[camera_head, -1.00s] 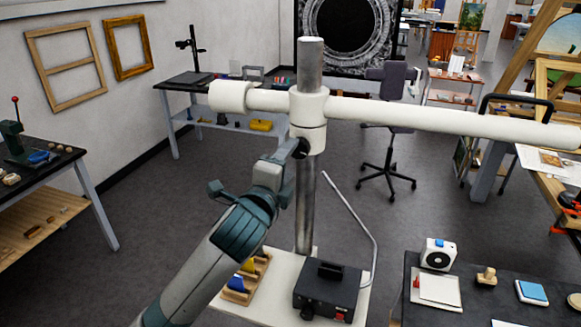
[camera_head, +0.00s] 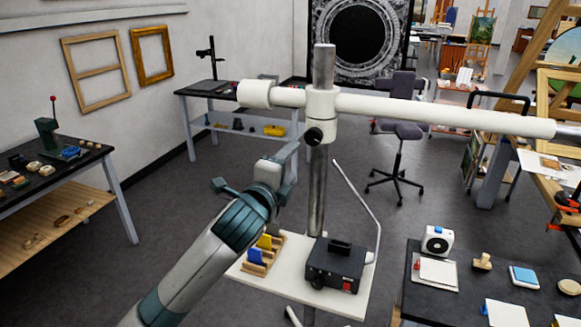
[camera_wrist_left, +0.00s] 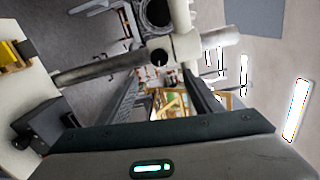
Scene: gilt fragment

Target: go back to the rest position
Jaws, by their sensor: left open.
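My left arm comes in from the bottom left, and its gripper (camera_head: 284,160) is raised just left of a metal post. In the left wrist view the two dark fingers (camera_wrist_left: 163,100) are spread apart with nothing between them. Beyond them are the post and its white clamp (camera_wrist_left: 172,48). In the head view the white joint (camera_head: 321,108) sits on the post (camera_head: 318,190), above and right of the gripper. I cannot tell exactly how far the gripper is from the post. My right gripper is not in view.
A white horizontal boom (camera_head: 430,112) crosses the view. The post's white base (camera_head: 345,303) carries a black box (camera_head: 336,264) and a wooden rack (camera_head: 259,257). Dark benches stand at left (camera_head: 85,160) and lower right (camera_head: 455,308). Grey floor (camera_head: 190,210) is open between left bench and post.

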